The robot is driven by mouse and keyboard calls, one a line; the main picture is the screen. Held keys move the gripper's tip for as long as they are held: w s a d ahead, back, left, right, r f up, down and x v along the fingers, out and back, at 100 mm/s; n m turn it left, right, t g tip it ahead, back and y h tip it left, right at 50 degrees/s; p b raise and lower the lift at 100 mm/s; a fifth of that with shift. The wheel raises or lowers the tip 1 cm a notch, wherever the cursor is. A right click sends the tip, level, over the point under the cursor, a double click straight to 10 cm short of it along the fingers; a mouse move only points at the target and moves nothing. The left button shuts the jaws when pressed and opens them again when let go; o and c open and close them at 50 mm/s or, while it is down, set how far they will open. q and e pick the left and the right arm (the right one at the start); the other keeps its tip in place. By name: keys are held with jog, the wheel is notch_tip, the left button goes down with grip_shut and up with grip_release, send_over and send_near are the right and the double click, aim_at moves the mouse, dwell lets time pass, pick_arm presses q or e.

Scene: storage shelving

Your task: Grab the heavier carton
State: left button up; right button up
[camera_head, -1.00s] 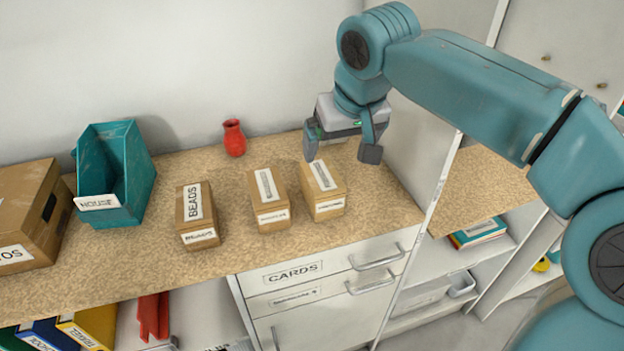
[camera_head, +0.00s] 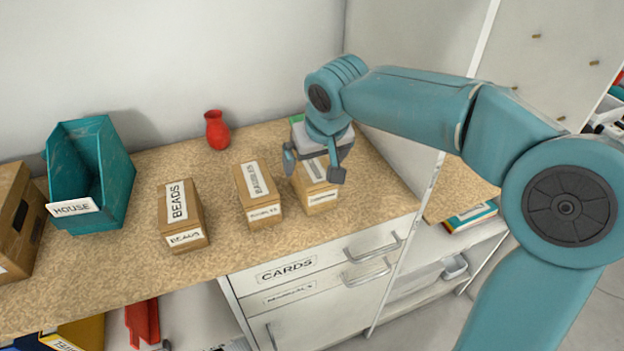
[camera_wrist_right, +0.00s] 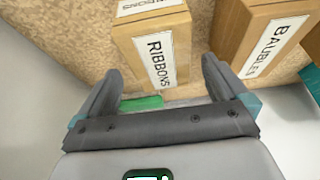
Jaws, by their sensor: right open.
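Three brown cartons stand in a row on the speckled counter (camera_head: 110,275). The left one reads BEADS (camera_head: 184,225). The middle one (camera_head: 262,206) reads BAUBLES in the right wrist view (camera_wrist_right: 236,25). The right carton (camera_head: 320,199) reads RIBBONS in the right wrist view (camera_wrist_right: 135,42). My right gripper (camera_head: 313,168) is open above the RIBBONS carton, partly covering it. In the wrist view its fingers (camera_wrist_right: 162,82) are spread on either side of that carton's near end, with nothing held. Which carton is heavier does not show. My left gripper is not in view.
A teal bin labelled HOUSE (camera_head: 120,190) and a larger brown box (camera_head: 12,215) stand at the left. A red vase (camera_head: 216,131) stands near the back wall. A white side panel (camera_head: 390,150) bounds the counter at the right. White drawers (camera_head: 330,265) are below the front edge.

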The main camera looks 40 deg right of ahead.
aim_at(313, 166)
jog(key=x, duration=0.4)
jog(key=shift+s+a+f, duration=0.1)
jog(key=shift+s+f, duration=0.05)
jog(key=shift+w+f, duration=0.25)
jog(key=shift+f, duration=0.15)
jog(key=shift+s, duration=0.1)
jog(key=shift+f+b, duration=0.2)
jog(key=shift+b, duration=0.15)
jog(key=c, duration=1.5)
jog(key=shift+r, duration=0.15)
jog(key=shift+c, duration=0.2)
